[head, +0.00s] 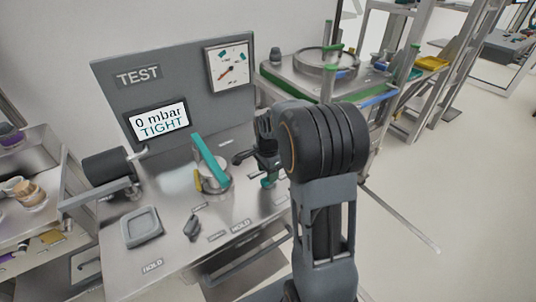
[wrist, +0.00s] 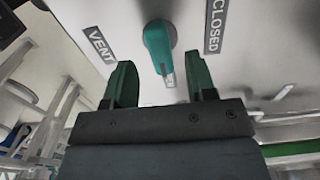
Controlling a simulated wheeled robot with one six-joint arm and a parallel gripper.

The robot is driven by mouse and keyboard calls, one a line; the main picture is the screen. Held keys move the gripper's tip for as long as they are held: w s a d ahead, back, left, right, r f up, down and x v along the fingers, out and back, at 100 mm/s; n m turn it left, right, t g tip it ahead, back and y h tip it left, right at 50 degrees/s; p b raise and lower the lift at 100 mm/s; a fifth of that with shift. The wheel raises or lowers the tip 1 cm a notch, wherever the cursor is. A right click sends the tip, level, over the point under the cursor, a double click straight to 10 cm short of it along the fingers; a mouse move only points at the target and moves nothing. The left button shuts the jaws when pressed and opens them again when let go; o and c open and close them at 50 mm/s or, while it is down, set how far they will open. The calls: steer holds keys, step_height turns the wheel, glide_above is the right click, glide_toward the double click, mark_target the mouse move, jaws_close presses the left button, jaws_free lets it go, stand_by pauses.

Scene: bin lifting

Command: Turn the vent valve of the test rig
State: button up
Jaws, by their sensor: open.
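The vent valve has a teal lever (wrist: 158,48) in the wrist view, between the VENT label (wrist: 100,46) and the CLOSED label (wrist: 215,25). My gripper (wrist: 161,66) is open, with one finger on each side of the lever's end in the picture. I see no clear contact, and I cannot tell how deep the lever lies between the fingers. In the head view my gripper (head: 256,158) is over the right part of the test rig (head: 175,245), by a small teal part (head: 268,181).
The rig's display (head: 158,121) reads "0 mbar TIGHT". A gauge (head: 230,68) sits on the upright panel. A larger teal lever (head: 210,158) on a round vessel stands left of my gripper. A grey tray (head: 143,228) and dark knob (head: 192,228) are nearer the front.

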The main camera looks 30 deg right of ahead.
step_height(320, 180, up, 10)
steer(key=shift+r, duration=0.15)
stand_by(0.7)
steer(key=s+a+n+t, duration=0.1)
steer(key=s+a+n, duration=0.3)
steer(key=s+n, duration=0.4)
steer(key=s+a+n+t, duration=0.2)
steer(key=s+a+n, duration=0.3)
steer(key=s+n, duration=0.3)
steer(key=shift+a+f+n+t, duration=0.25)
steer(key=shift+a+n+t, duration=0.05)
steer(key=shift+n, duration=0.2)
stand_by(1.8)
